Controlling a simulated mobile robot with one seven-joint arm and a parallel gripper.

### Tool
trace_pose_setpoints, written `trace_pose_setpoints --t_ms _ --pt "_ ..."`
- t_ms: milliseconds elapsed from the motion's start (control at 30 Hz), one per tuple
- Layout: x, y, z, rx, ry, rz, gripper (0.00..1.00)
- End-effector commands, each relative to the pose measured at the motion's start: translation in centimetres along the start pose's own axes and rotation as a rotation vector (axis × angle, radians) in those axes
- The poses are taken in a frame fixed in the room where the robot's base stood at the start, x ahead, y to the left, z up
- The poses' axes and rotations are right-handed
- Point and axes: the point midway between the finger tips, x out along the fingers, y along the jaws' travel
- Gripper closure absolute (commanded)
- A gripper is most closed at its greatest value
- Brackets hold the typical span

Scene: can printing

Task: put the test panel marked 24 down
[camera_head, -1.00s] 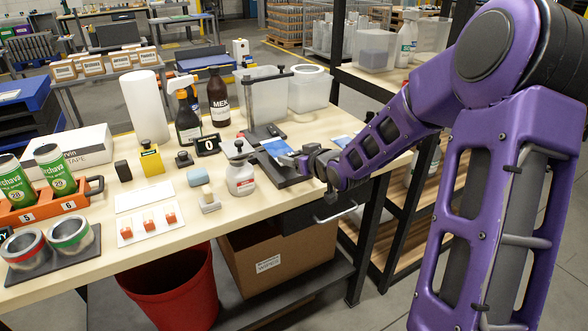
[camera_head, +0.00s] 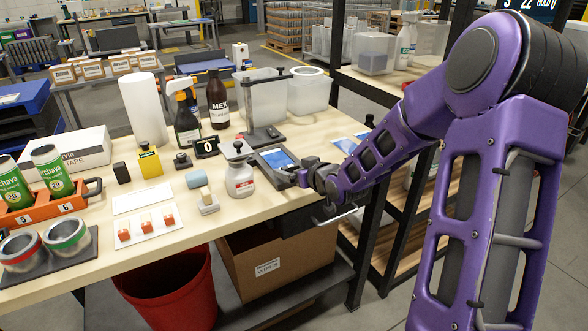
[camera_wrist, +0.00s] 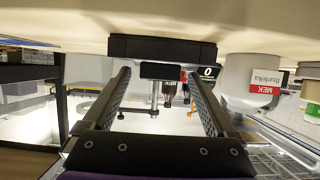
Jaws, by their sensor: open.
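A blue-and-white panel (camera_head: 277,158) lies on the dark flat base (camera_head: 262,167) of a stand on the bench, right of the white squeeze bottle. Its number is not legible. My gripper (camera_head: 292,177) is at the near right edge of that base, low over the bench front, beside the panel. In the wrist view the two fingers of my gripper (camera_wrist: 160,74) are spread apart with a clear gap. The panel's face cannot be made out there. A dark block (camera_wrist: 160,47) shows just beyond the fingertips.
The white squeeze bottle (camera_head: 239,175) stands close left of the base; its red label shows in the wrist view (camera_wrist: 265,88). A black upright frame (camera_head: 267,100) rises behind. Another blue-and-white sheet (camera_head: 346,145) lies at right. Left of the bottle are a sponge and blocks.

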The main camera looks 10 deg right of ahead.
Motion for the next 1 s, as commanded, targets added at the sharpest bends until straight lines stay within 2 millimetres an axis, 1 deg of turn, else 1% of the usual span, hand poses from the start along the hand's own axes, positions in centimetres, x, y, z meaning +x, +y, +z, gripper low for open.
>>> trace_pose_setpoints --t_ms 133,167,267,500,600,700,833,1000 --pt "-0.2 0.0 -0.6 0.0 0.0 0.0 0.09" --pt "-0.6 0.1 -0.5 -0.001 0.0 0.001 0.09" --pt "-2.2 0.1 -0.6 -0.003 0.0 0.003 0.09" --pt "-7.6 0.1 -0.7 -0.003 0.0 0.004 0.09" --pt "-9.5 0.1 -0.6 -0.002 0.0 0.003 0.09" --pt "-10.9 0.1 -0.5 -0.002 0.0 0.003 0.09" --pt "-11.9 0.1 -0.4 -0.001 0.0 0.002 0.09" --pt "-12.2 0.0 -0.3 0.0 0.0 0.0 0.09"
